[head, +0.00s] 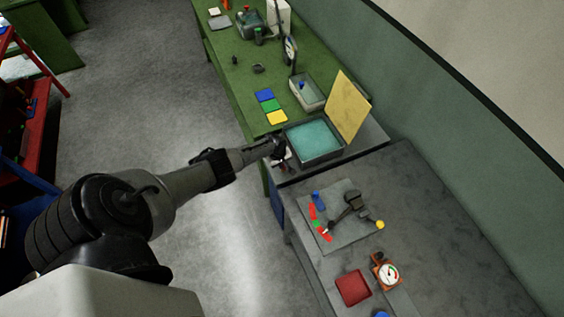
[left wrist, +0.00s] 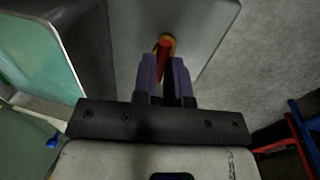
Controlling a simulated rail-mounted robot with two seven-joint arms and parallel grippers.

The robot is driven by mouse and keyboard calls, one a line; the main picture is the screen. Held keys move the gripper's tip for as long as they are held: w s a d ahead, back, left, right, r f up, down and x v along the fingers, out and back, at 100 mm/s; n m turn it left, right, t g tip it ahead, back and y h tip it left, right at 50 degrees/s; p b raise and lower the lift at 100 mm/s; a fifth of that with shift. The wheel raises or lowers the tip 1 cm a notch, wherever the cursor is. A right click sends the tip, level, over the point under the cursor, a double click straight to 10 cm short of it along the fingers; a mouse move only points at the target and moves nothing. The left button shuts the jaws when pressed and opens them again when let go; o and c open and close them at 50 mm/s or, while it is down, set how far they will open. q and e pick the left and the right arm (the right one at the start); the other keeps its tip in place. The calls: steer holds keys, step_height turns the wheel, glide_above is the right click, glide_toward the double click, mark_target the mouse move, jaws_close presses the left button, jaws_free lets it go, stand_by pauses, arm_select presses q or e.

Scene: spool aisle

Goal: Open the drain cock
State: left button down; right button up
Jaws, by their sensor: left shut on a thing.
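The drain cock shows in the left wrist view as a red lever (left wrist: 163,49) with a yellow, brass-like ring behind it, on a grey panel (left wrist: 200,30). My left gripper (head: 279,152) is at the front side of the grey tank (head: 318,161), which holds teal liquid. In the left wrist view its purple fingers (left wrist: 166,72) are shut on the red lever. The lever's lower part is hidden between the fingers. In the head view the gripper hides most of the cock. My right gripper is in neither view.
A yellow panel (head: 348,108) stands behind the tank. A small tray (head: 308,103) and blue, green and yellow cards (head: 271,105) lie on the green bench (head: 232,78). The grey bench nearer me bears a mat (head: 343,236) with tools, a gauge (head: 387,272) and a red pad (head: 353,287).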

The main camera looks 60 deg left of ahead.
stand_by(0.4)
arm_select(q)
steer(key=c, duration=1.2)
jaws_free()
steer(key=shift+o, duration=0.2)
step_height(320, 180, up, 14)
steer(key=s+p, duration=0.2)
steer(key=p, duration=0.3)
steer(key=shift+s+a+f+p, duration=0.15)
steer(key=shift+s+f+p, duration=0.05)
steer(key=shift+s+p, duration=0.2)
